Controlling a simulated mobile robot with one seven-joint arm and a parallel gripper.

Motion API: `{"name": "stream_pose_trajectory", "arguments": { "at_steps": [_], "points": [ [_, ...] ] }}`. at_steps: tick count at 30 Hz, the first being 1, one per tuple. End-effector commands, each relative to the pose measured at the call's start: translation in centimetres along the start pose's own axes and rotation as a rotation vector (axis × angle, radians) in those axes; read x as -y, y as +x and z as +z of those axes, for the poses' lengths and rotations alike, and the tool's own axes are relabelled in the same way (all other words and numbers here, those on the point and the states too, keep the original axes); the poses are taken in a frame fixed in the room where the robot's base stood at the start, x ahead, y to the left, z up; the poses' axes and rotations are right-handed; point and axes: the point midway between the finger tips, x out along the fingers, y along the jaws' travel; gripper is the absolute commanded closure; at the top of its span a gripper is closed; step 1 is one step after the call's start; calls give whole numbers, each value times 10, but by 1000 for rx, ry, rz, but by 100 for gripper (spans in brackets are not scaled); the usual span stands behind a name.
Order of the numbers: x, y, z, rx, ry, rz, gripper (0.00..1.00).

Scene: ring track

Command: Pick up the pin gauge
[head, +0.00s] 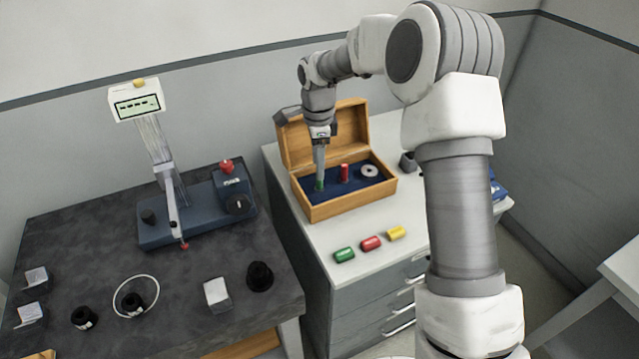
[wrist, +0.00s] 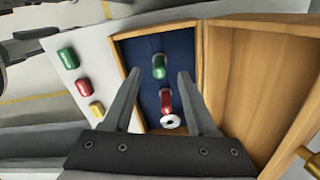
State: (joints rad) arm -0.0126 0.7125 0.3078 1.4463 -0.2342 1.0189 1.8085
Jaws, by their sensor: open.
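An open wooden box (head: 345,204) with a blue lining stands on the light cabinet top. In it stand a green piece (head: 320,186), a red piece (head: 344,172) and a pale ring (head: 369,171). I cannot tell for sure which piece is the pin gauge. My gripper (head: 320,176) points down into the left part of the box, at the green piece. In the wrist view my gripper (wrist: 159,74) is open, and the green piece (wrist: 159,67) shows between its fingertips. The red piece (wrist: 166,102) and ring (wrist: 171,122) lie nearer the palm.
Green (head: 344,255), red (head: 371,243) and yellow (head: 396,233) cylinders lie on the cabinet top in front of the box. The raised lid (head: 350,128) stands behind. A dark bench (head: 185,275) at left holds a measuring stand (head: 158,232) and several small black parts.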

Motion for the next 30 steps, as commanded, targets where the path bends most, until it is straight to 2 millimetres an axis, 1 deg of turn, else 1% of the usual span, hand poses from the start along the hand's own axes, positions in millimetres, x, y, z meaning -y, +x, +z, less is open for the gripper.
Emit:
{"name": "stream_pose_trajectory", "arguments": {
  "at_steps": [5, 8, 15, 18, 23, 24, 26, 30],
  "points": [
    [0, 9, -1, 0, 0, 0, 42],
    [-1, 18, -2, 0, 2, 3, 42],
    [-1, 53, -3, 1, 1, 2, 42],
    [0, 58, -3, 0, 0, -1, 42],
    [0, 57, -3, 0, 0, -2, 42],
    [0, 57, -3, 0, 0, -2, 49],
    [0, 57, -3, 0, 0, -2, 60],
    [0, 57, -3, 0, 1, -2, 85]
  ]
}}
